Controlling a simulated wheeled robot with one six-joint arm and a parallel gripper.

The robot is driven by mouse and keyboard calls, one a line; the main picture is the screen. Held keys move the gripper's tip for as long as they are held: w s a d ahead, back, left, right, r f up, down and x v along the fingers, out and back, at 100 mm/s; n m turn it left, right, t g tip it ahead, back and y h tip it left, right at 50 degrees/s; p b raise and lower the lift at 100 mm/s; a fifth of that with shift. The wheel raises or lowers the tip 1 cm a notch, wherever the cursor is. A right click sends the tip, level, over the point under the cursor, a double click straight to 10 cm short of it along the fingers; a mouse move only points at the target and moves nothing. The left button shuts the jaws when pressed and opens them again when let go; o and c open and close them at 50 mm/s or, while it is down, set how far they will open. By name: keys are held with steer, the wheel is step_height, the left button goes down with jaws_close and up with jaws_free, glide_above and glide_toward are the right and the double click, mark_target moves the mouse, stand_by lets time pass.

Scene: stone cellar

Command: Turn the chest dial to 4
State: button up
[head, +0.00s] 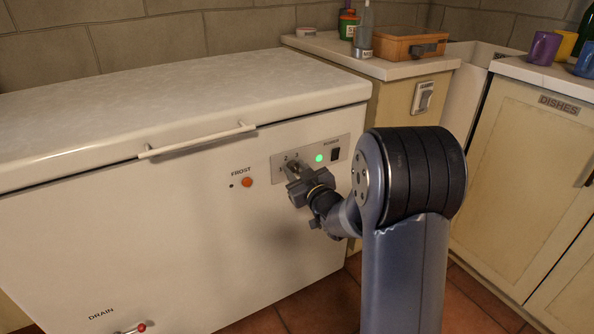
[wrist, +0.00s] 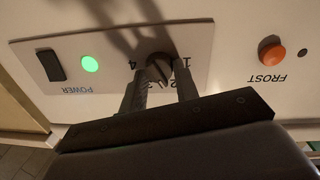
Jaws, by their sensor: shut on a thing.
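The white chest freezer (head: 120,230) has a metal control panel (head: 343,143) on its front. The dark chest dial (wrist: 158,66) sits on that panel, with printed numbers around it; 4 and 1 show on either side in the upside-down wrist view. My gripper (wrist: 160,80) is shut on the dial, one finger on each side. In the head view my gripper (head: 292,170) reaches the panel and hides most of the dial. Which number the dial points to I cannot tell.
On the panel are a lit green lamp (head: 319,158) and a black power switch (head: 335,154). An orange FROST button (head: 247,182) is left of the panel. A long handle (head: 197,142) runs along the lid. A counter with a wooden box (head: 400,46) stands behind right.

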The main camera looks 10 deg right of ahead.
steer(key=m+p, duration=0.3)
steer(key=m, duration=0.2)
steer(key=shift+d+r, duration=0.1)
steer(key=shift+r, duration=0.05)
steer(key=m+p, duration=0.4)
steer(key=m, duration=0.2)
steer(key=shift+d+g, duration=0.15)
steer(key=shift+g, duration=0.25)
steer(key=m+y+p, duration=0.1)
steer(key=m+p, duration=0.3)
steer(key=m, duration=0.2)
steer(key=shift+w+d, duration=0.1)
steer(key=m+p, duration=0.1)
steer(key=m, duration=0.2)
steer(key=m+p, duration=0.1)
steer(key=m, duration=0.1)
steer(key=shift+f+p, duration=0.3)
steer(key=shift+f, duration=0.1)
steer(key=o, duration=1)
steer(key=shift+y, duration=0.3)
steer(key=shift+c, duration=0.2)
